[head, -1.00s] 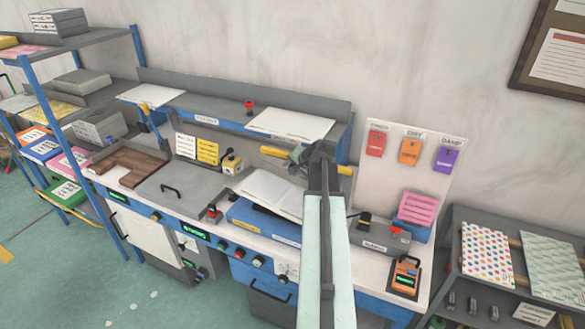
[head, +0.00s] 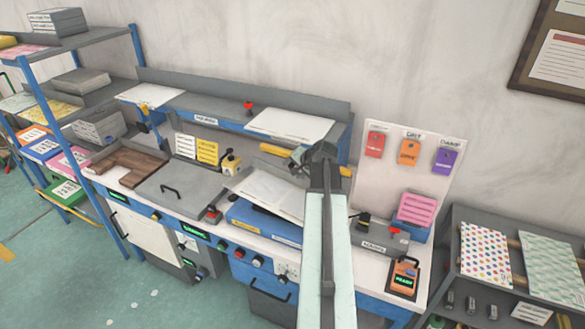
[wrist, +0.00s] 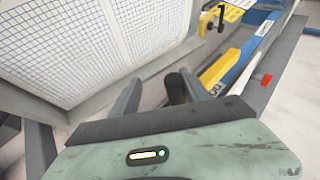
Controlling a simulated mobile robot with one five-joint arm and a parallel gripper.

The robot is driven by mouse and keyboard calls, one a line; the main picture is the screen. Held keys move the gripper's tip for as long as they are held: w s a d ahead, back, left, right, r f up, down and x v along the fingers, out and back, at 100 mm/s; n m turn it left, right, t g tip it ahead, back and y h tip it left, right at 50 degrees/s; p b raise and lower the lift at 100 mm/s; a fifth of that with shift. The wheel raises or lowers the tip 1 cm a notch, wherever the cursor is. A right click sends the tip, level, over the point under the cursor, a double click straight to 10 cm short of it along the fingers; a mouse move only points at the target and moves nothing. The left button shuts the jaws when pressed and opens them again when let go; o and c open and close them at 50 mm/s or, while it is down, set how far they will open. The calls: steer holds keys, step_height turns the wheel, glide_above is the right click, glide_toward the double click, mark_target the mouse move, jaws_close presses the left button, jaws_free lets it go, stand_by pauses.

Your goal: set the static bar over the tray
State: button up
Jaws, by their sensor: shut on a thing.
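The static bar (head: 275,150) shows as a yellow bar behind the bench, its other end sticking out right of my arm. My gripper (head: 300,155) is shut on its middle part, which the jaws and wrist hide. In the wrist view, my gripper (wrist: 158,88) has a dark rounded piece between its fingers, and the yellow bar (wrist: 222,70) slants away at the right. The blue tray (head: 250,217) sits on the bench in front, with white sheets (head: 270,193) on top. My arm covers its right side. The bar is behind the tray in the head view; its height is unclear.
A raised shelf (head: 190,103) with white sheets runs along the back. A grey lidded plate (head: 178,190) is at the left. In the wrist view, a gridded sheet (wrist: 90,40) lies close by.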

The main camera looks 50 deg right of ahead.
steer(key=p+v, duration=0.3)
steer(key=v, duration=0.3)
steer(key=shift+s, duration=0.2)
steer(key=shift+w+a, duration=0.1)
